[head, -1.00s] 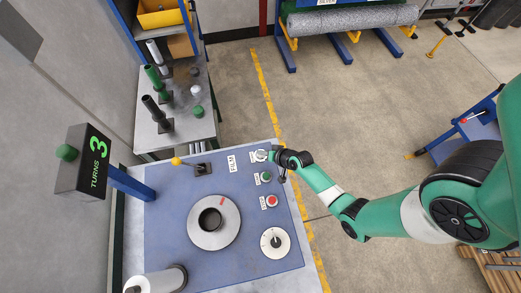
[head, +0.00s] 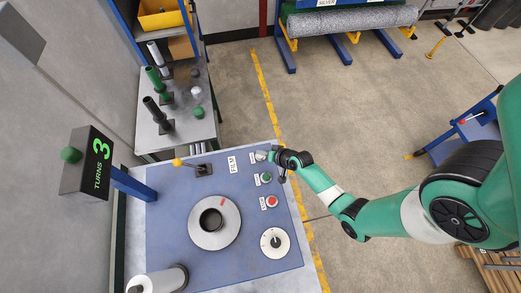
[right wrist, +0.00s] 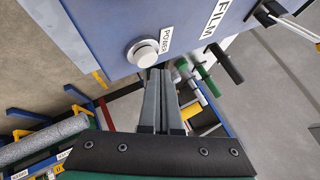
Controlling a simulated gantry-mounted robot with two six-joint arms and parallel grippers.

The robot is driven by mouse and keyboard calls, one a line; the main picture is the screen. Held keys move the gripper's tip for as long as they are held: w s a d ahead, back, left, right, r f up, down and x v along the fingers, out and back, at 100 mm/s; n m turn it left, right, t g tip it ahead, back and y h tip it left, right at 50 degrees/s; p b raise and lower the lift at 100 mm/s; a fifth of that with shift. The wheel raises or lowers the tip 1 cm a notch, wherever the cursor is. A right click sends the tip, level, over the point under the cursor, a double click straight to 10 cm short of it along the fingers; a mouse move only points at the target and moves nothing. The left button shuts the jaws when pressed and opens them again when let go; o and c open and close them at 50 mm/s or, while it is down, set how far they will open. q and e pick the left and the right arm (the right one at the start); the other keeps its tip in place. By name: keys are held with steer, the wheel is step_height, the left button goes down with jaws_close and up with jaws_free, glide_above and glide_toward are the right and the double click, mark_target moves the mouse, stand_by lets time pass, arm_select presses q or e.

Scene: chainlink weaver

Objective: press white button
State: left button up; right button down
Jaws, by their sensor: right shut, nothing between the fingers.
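The white button (head: 261,156) sits at the far right corner of the blue control panel (head: 180,225). In the right wrist view it is a round white cap (right wrist: 142,53) in a light collar, beside a label reading POWER. My right gripper (head: 271,156) is shut and empty, with its fingertips right at the button. In the right wrist view the shut fingertips (right wrist: 158,72) are at the button's lower edge. I cannot tell if they touch it. My left gripper is not in view.
A green button (head: 266,177) and a red button (head: 272,201) are below the white one. A dial (head: 275,242), a spindle disc (head: 213,222) and a yellow-knobbed lever (head: 178,162) are on the panel. A display (head: 88,161) reads TURNS 3.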

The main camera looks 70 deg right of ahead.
mark_target(262, 157)
step_height(262, 157, up, 6)
steer(key=p, duration=0.5)
steer(key=shift+f, duration=0.1)
